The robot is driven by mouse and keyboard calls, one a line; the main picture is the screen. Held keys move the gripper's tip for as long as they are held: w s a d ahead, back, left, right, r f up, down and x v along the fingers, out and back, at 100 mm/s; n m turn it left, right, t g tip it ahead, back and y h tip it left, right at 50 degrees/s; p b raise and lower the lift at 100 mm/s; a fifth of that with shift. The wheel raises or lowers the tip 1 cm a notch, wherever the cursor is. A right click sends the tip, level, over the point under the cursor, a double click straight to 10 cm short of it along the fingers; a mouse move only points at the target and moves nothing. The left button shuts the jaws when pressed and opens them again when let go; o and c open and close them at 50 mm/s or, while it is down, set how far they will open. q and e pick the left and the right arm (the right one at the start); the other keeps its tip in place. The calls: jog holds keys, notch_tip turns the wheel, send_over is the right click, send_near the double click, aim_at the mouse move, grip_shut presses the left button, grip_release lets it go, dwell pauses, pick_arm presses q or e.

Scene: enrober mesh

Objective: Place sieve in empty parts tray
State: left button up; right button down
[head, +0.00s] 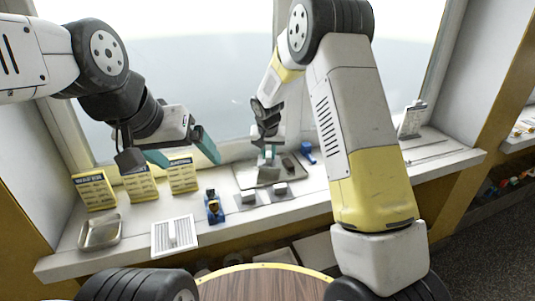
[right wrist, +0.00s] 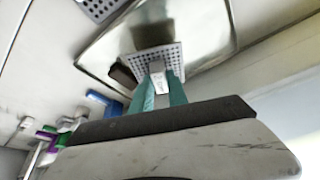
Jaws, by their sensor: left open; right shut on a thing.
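My right gripper (head: 268,153) is shut on the grey handle of a sieve, a perforated square metal plate (right wrist: 150,57). The gripper's teal fingers (right wrist: 158,92) show on both sides of the handle in the right wrist view. The sieve is over a shiny metal tray (right wrist: 205,22), which also shows in the head view (head: 298,178). I cannot tell whether the sieve touches it. A smaller metal tray (head: 100,232) at the left of the sill looks empty. My left gripper (head: 182,154) is open and empty above the sill, near the yellow cards.
Three yellow cards (head: 139,184) stand at the back left. A dark block (head: 290,163) and a blue item (head: 307,152) are right of the held sieve. Another perforated plate (right wrist: 101,7) lies nearby.

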aim_at(268, 157)
jog(key=shift+f, duration=1.6)
jog(key=shift+f, duration=0.15)
jog(key=c, duration=1.3)
grip_release()
